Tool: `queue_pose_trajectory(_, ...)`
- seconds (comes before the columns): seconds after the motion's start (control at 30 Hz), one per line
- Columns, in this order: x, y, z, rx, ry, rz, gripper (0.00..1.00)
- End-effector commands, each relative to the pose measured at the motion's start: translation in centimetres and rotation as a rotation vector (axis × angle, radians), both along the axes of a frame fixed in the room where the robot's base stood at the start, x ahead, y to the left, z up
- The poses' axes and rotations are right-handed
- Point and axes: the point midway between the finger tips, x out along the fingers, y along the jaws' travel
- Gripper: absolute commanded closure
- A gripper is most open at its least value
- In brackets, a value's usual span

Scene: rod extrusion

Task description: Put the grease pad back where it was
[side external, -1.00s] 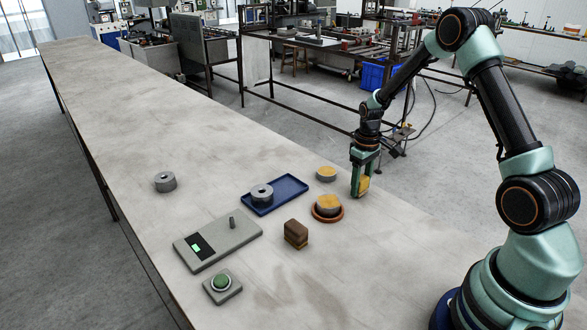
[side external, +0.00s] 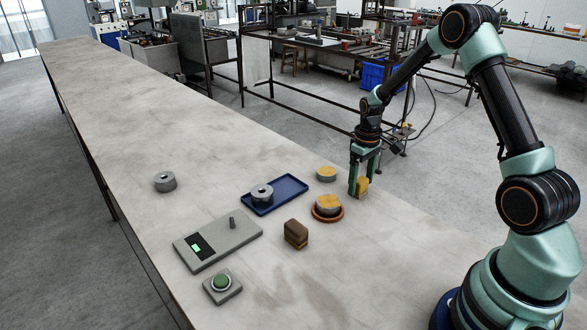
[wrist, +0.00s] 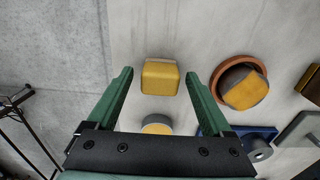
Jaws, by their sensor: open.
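A yellow block (side external: 362,186), which looks like the grease pad, rests on the table near its right edge. In the wrist view the yellow block (wrist: 160,78) lies between my fingertips, with a gap on each side. My gripper (side external: 358,187) is open and low over the table around it, its fingers partly hiding the block in the side view.
A yellow-topped disc (side external: 326,174) and an orange dish (side external: 341,217) holding a yellow-topped metal cylinder (side external: 326,204) stand close by. A blue tray (side external: 293,187) holds a grey ring (side external: 262,194). A brown block (side external: 296,232) is nearer the camera. The far table is clear.

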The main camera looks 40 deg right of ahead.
Motion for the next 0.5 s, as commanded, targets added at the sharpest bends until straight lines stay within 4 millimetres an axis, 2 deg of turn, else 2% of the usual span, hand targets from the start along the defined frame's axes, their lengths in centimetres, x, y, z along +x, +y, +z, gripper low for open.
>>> queue_pose_trajectory(0.3,0.1,0.0,6.6,-0.002,-0.005,0.0,0.15)
queue_pose_trajectory(0.5,0.0,0.0,9.5,-0.001,-0.003,0.0,0.15)
